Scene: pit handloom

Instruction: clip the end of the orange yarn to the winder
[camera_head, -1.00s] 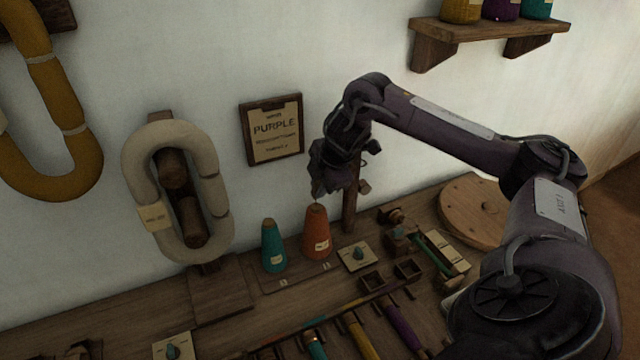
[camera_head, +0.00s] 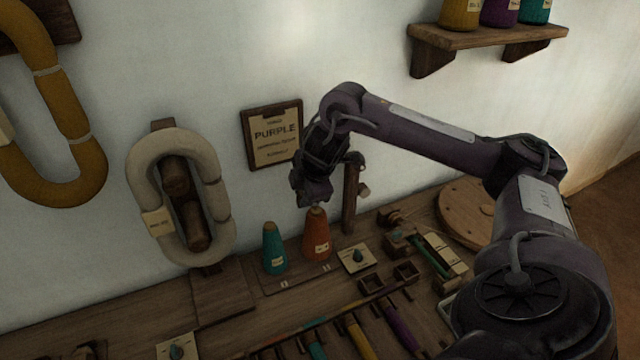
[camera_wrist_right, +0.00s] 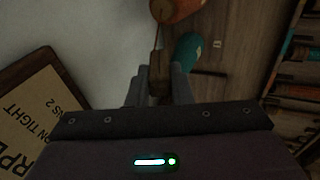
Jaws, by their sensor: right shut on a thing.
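The orange yarn cone (camera_head: 317,240) stands upright on the bench beside a teal cone (camera_head: 274,250). My right gripper (camera_head: 315,200) points down just above the orange cone's top. In the right wrist view its fingers are shut on a small brown tab (camera_wrist_right: 157,70), with a thin orange-brown strand running from it to the orange cone (camera_wrist_right: 178,8). What looks like the winder (camera_head: 402,240), a small wooden device with a green rod, sits on the bench to the right, apart from the gripper. My left gripper is out of view.
A wooden post (camera_head: 350,200) stands just right of the gripper. A framed PURPLE card (camera_head: 273,134) and a pale yarn hank (camera_head: 140,190) hang on the wall. A round wooden disc (camera_head: 465,212) lies at the right. Coloured rods and small boxes (camera_head: 371,283) crowd the bench front.

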